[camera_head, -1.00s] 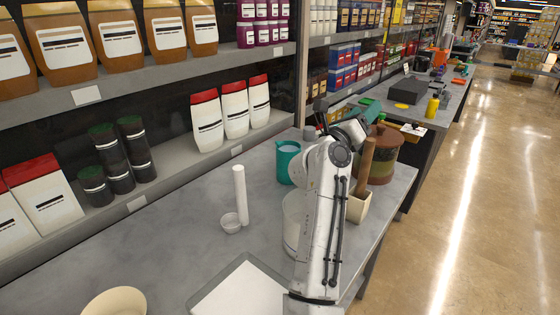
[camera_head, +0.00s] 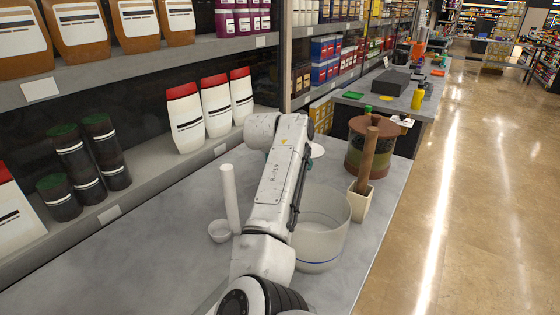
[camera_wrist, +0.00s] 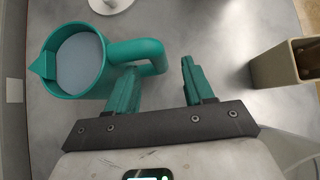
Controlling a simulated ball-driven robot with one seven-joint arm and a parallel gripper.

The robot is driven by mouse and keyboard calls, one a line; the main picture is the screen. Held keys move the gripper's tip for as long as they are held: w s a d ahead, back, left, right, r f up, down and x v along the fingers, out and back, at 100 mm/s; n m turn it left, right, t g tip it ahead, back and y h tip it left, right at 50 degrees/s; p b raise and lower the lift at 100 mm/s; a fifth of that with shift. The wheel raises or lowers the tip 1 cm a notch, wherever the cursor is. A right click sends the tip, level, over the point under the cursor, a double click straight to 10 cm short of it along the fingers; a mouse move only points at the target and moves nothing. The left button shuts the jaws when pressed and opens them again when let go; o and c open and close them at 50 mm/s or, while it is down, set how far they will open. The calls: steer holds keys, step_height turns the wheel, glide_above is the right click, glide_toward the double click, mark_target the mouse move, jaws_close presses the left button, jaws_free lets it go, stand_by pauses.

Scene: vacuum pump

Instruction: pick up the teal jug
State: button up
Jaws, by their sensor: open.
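The teal jug (camera_wrist: 80,62) stands upright on the grey counter in the upper left of the wrist view. Its spout points left, its inside looks pale grey-blue, and its handle (camera_wrist: 150,50) reaches right toward my gripper. My gripper (camera_wrist: 157,68) is open, with two teal fingers. The handle's outer end shows between the fingertips in the picture, with the left finger overlapping its lower part. I cannot tell whether they touch.
A large pale pot (camera_head: 322,228), a cream holder (camera_head: 361,201) with a wooden rod (camera_head: 367,158), and a brown jar (camera_head: 393,150) stand right of my arm. A small bowl (camera_head: 219,231) and a white cylinder (camera_head: 230,190) stand left. Stocked shelves line the left side.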

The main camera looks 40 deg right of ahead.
steer(key=shift+p+x, duration=0.4)
steer(key=shift+x, duration=2.3)
steer(key=shift+w+a, duration=0.1)
steer(key=shift+w, duration=0.05)
steer(key=shift+c, duration=0.3)
jaws_close()
steer(key=shift+r, duration=0.15)
